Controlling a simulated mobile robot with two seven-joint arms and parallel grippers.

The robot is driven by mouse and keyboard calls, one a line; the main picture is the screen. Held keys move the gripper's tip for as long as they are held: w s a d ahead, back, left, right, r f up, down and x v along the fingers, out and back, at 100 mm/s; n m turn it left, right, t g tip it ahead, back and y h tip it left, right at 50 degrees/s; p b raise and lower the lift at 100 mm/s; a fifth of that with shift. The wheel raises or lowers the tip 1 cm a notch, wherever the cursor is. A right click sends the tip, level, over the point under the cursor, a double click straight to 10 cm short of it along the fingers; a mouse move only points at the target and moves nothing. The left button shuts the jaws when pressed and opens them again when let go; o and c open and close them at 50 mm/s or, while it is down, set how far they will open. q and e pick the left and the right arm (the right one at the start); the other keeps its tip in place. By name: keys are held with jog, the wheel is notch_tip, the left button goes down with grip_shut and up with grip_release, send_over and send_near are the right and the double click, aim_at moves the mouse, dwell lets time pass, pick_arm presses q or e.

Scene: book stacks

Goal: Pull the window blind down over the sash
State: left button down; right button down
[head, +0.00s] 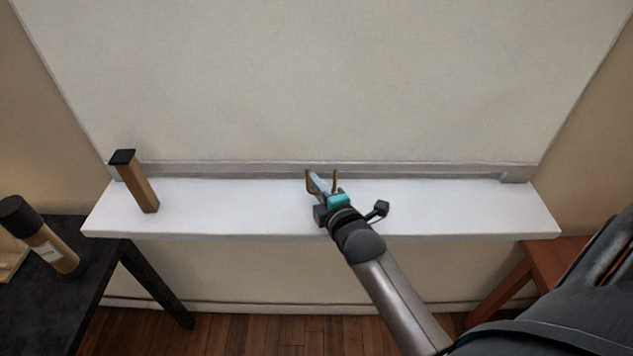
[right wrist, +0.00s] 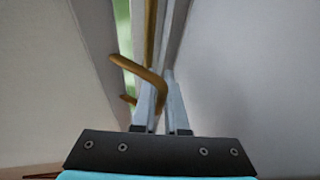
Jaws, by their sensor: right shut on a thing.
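The pale beige blind (head: 330,80) hangs over the window and reaches down close to the white sill (head: 220,205). A grey bar (head: 220,169) runs along its lower edge. My right gripper (head: 320,184) is at the middle of this bar, just above the sill. It is shut on the brass-coloured pull (head: 335,180); the bent pull (right wrist: 140,72) also shows at the fingers (right wrist: 165,115) in the right wrist view. A narrow green strip (right wrist: 124,30) shows beside the bar there. The fingers hide part of the pull. My left gripper is out of view.
A brown container with a black top (head: 141,185) stands on the sill's left end. A dark table (head: 75,290) at left holds a capped bottle (head: 45,240). A reddish wooden piece of furniture (head: 520,275) is at right. The sill's middle is otherwise clear.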

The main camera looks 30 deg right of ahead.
jog(key=c, duration=0.9)
grip_release()
jog(key=shift+r, duration=0.15)
jog(key=shift+c, duration=0.2)
jog(key=p+v, duration=0.2)
jog(key=v, duration=1.3)
jog(key=shift+p, duration=0.4)
jog(key=s+a+f+m+g+y, duration=0.1)
jog(key=s+a+f+m+g, duration=0.15)
jog(key=f, duration=0.65)
jog(key=s+a+f+m+g, duration=0.2)
jog(key=s+f, duration=0.1)
jog(key=f, duration=0.6)
jog(key=s+a+f+m+g+y, duration=0.1)
jog(key=s+a+f+m+g, duration=0.15)
jog(key=f, duration=0.65)
jog(key=s+f+m+g, duration=0.3)
jog(key=s+f, duration=0.4)
jog(key=s, duration=0.3)
jog(key=s+f+m+g, duration=0.3)
jog(key=s+f, duration=0.3)
jog(key=s, duration=0.4)
jog(key=shift+s+d+f+g, duration=0.3)
jog(key=shift+f+g, duration=0.05)
jog(key=shift+g, duration=0.35)
